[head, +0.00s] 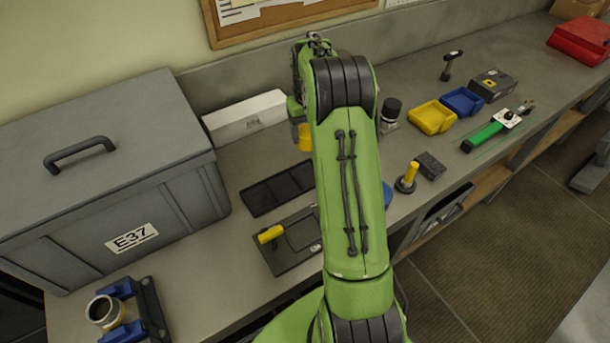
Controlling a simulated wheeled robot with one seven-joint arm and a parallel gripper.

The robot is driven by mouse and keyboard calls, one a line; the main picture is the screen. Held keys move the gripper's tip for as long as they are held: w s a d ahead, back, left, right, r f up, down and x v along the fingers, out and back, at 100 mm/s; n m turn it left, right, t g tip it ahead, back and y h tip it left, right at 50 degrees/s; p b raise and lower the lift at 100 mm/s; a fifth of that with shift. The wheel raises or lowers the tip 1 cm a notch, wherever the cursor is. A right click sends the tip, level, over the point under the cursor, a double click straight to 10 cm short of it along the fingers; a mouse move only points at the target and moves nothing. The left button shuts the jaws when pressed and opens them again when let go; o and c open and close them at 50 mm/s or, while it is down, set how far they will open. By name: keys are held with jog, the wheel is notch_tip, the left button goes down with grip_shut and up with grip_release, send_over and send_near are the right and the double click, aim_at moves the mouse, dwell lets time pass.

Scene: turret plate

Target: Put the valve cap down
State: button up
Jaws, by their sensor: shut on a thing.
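My green arm crosses the middle of the head view and hides the bench behind it. My gripper does not show; it is hidden behind the arm. No valve cap can be made out for sure. A yellow and dark rounded thing (303,136) shows partly at the arm's left edge; I cannot tell what it is or whether it is held. A dark plate (285,262) with a yellow handle (271,234) lies on the bench, partly covered by the arm.
A large grey case (100,180) fills the left. A dark tray (262,195) lies behind the plate. A blue clamp stand (120,318) holds a ring at front left. Right of the arm are a yellow-handled round piece (408,180), a yellow bin (432,118) and a blue bin (462,101).

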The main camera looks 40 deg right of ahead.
notch_tip(320, 180, down, 14)
jog(key=shift+f+b, duration=0.2)
jog(key=shift+b, duration=0.75)
jog(key=o, duration=1)
jog(key=shift+c, duration=0.2)
notch_tip(320, 180, up, 13)
jog(key=s+a+r+t, duration=0.1)
jog(key=s+a+r, duration=0.2)
jog(key=a+r, duration=0.55)
jog(key=s+a+r+n+t, duration=0.2)
jog(key=s+a+r, duration=0.4)
jog(key=s, duration=0.2)
jog(key=s+a+t, duration=0.1)
jog(key=s+a, duration=0.2)
jog(key=s, duration=0.5)
jog(key=s+a+f+n+t, duration=0.1)
jog(key=s+a, duration=0.3)
jog(key=s, duration=0.3)
jog(key=shift+s+a+f+t, duration=0.15)
jog(key=shift+s+f+t, duration=0.1)
jog(key=shift+s+t, duration=0.1)
